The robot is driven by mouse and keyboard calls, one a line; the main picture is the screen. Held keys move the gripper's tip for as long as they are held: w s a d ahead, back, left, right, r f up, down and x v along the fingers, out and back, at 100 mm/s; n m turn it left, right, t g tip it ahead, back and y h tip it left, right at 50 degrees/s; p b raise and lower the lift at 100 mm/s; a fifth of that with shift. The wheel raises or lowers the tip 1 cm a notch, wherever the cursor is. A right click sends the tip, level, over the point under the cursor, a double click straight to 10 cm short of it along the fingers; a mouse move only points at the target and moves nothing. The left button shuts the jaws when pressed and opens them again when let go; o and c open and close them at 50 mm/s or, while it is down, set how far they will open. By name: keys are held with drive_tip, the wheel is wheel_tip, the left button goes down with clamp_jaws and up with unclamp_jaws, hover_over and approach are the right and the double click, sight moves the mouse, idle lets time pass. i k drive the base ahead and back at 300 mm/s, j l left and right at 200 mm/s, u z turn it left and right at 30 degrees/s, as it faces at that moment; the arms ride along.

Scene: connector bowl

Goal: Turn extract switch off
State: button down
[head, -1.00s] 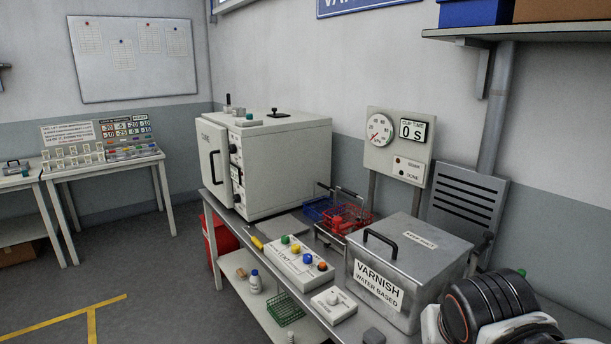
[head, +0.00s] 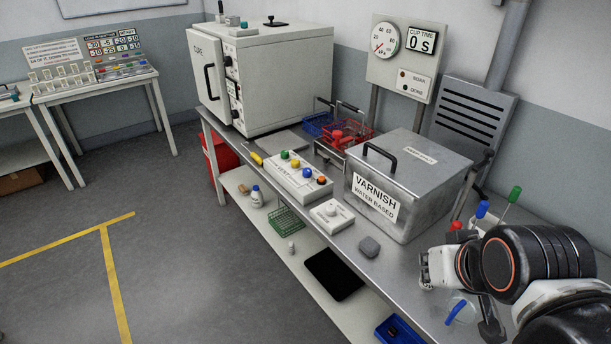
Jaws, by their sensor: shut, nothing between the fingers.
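A small white box with one round pale knob (head: 332,213) sits on the steel bench, left of the varnish tank. Its lettering is too small to read, and I cannot tell whether it is the extract switch. Behind it to the left is a white control panel (head: 299,179) with green, yellow, blue and orange buttons; its label is only partly legible. No switch position can be read. My gripper (head: 425,270) is at the right, over the bench in front of the tank, apart from the box and panel. It looks shut and empty, though its fingers are small in view.
A steel tank marked VARNISH (head: 408,185) stands beside the white box. A white oven (head: 262,80) and red wire basket (head: 345,135) stand farther back. Coloured-handled tools (head: 482,209) stand behind my arm. Floor at left is clear.

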sight(307, 172)
drive_tip(key=i+j, duration=0.5)
drive_tip(key=i, duration=0.15)
drive_tip(key=i+j, duration=0.5)
drive_tip(key=i, duration=0.15)
drive_tip(key=j+u, duration=0.05)
